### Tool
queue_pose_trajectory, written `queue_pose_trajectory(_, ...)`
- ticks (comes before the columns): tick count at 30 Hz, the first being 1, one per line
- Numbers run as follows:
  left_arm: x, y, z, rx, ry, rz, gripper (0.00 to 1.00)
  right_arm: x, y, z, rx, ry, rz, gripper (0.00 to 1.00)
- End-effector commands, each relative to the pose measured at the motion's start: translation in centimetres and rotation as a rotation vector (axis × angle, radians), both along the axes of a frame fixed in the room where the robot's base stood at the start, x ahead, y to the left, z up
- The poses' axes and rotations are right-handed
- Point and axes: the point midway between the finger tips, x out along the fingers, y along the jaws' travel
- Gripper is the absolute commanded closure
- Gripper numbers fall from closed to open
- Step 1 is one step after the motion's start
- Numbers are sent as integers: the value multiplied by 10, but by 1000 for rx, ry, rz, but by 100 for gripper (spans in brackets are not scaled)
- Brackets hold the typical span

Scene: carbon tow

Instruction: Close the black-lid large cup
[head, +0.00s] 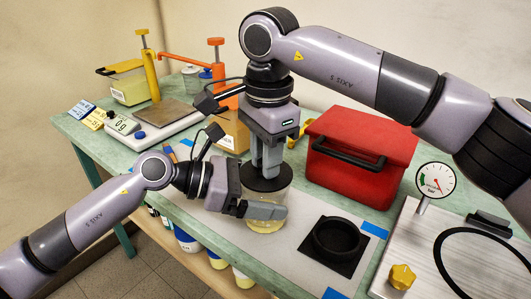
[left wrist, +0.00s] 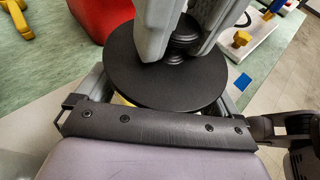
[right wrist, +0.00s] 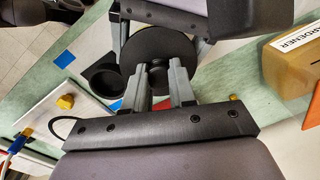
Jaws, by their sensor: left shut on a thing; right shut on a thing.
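The large cup (head: 266,222), clear with pale yellow contents, stands upright on the light mat on the bench. My left gripper (head: 262,210) is shut around its side, with fingers on both sides below the lid. The black lid (head: 254,184), a flat disc with a knob (left wrist: 183,40), lies level over the cup's mouth. It also shows in the right wrist view (right wrist: 150,45). My right gripper (head: 268,168) points straight down from above and is shut on the knob. The lid hides the cup's rim, so I cannot tell whether it is fully seated.
A black square stand with a round recess (head: 338,238) is right of the cup, empty. A red box (head: 360,150) stands behind. A gauge (head: 436,180) and metal plate with a yellow knob (head: 402,277) are at right. A scale (head: 160,122) is at back left.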

Motion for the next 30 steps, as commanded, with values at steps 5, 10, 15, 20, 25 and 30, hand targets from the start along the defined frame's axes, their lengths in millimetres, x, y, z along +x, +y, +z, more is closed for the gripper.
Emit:
queue_pose_trajectory(5,0,-1,0,-1,-1,-1,60,-1,1,1,3,0,3,100)
queue_pose_trajectory(10,0,-1,0,-1,-1,-1,60,-1,2,0,4,0,3,100)
queue_pose_trajectory(15,0,-1,0,-1,0,-2,60,-1,2,-4,5,0,3,100)
queue_pose_trajectory(20,-1,-1,0,-1,0,-2,60,-1,2,-7,5,-1,3,100)
queue_pose_trajectory(25,0,-1,0,-1,-1,-1,60,0,2,-11,7,-3,2,100)
queue_pose_trajectory(30,0,-1,0,-1,-1,-1,60,0,2,-11,7,-4,1,45)
